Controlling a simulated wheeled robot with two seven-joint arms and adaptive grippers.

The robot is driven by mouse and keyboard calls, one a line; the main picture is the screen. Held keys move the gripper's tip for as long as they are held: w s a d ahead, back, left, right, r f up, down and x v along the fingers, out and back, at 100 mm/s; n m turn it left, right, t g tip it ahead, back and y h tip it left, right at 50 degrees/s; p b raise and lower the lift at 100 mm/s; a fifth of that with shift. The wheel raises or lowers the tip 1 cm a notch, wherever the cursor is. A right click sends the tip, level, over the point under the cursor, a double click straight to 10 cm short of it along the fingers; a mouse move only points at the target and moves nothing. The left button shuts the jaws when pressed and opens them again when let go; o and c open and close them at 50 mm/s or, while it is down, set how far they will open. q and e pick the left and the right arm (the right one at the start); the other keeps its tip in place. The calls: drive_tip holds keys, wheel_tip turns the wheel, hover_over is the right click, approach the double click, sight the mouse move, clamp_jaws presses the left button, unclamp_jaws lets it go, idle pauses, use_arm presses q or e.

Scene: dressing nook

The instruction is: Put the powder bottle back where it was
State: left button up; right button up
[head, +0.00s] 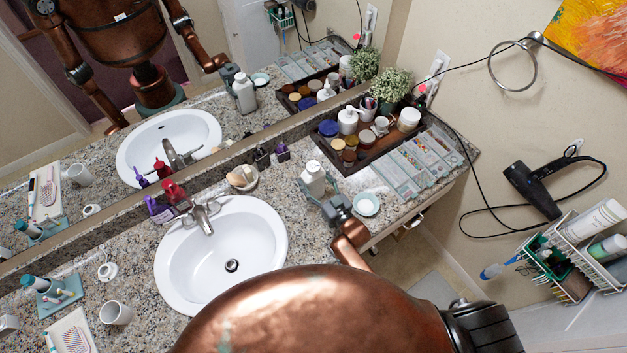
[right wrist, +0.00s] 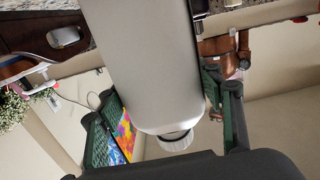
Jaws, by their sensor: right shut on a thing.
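The powder bottle, white with a pale cap (head: 314,180), is upright over the granite counter, right of the sink and in front of the wooden tray. My right gripper (head: 326,200) is shut around the bottle, and its arm comes from the lower right. In the right wrist view the bottle's pale body (right wrist: 152,65) fills the middle between the two fingers, with its ribbed cap (right wrist: 175,141) toward the bottom. I cannot tell whether its base touches the counter. My left gripper is not in view directly.
A small pale-blue dish (head: 366,205) lies right of the gripper. The wooden tray (head: 372,158) with jars and the clear organizer (head: 418,160) stand behind. The sink (head: 222,262), a shell dish (head: 243,178) and the mirror (head: 130,130) are to the left.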

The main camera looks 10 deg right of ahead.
drive_tip(key=shift+f, duration=0.15)
drive_tip(key=shift+f, duration=0.2)
drive_tip(key=o, duration=1.4)
drive_tip(key=shift+r, duration=0.15)
drive_tip(key=v, duration=1.2)
